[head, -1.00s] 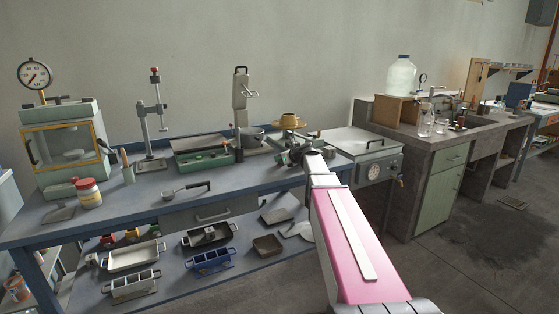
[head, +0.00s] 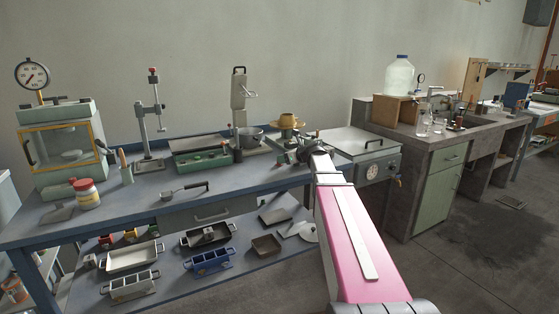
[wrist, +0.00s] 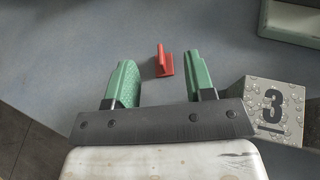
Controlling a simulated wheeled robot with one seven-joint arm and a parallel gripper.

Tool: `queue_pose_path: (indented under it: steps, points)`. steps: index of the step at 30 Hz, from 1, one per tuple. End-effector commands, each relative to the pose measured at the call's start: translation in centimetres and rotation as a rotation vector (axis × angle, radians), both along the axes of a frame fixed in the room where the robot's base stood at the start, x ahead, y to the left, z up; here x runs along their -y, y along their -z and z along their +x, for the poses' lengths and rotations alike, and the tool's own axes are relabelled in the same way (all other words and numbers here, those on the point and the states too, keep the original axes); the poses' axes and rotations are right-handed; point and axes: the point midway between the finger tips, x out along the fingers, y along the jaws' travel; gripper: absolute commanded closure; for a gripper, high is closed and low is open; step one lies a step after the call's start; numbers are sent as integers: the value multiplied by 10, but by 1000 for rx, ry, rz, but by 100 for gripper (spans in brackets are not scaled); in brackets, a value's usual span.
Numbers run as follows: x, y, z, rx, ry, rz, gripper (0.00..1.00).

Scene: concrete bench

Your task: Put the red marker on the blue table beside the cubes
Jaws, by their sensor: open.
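In the wrist view a small red marker (wrist: 164,61) stands on the grey-blue tabletop, a flat upright piece with a short foot. My gripper (wrist: 160,64) is open, with its green fingers apart on the left and right of the marker in the picture. Nothing is seen held. A grey speckled cube with a 3 on it (wrist: 272,108) sits just right of the right finger. In the head view my gripper (head: 298,152) is over the right end of the blue table (head: 140,195), and the marker and cube cannot be made out there.
A balance with a yellow-brown bowl (head: 287,120) and a grey pot (head: 250,137) stand close behind my gripper. A lidded metal box (head: 358,143) is to its right. Bare tabletop shows left of the ladle.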

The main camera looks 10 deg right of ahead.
Motion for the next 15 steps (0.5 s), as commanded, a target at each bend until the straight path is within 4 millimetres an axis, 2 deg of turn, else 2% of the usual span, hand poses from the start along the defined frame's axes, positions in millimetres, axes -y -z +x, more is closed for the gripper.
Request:
queue_pose_path:
  steps: [1, 6, 15]
  points:
    - [6, -5, -11, 1, 1, 0, 51]
    - [25, -16, -33, 0, 0, 0, 51]
    - [43, -28, -51, 0, -1, 0, 51]
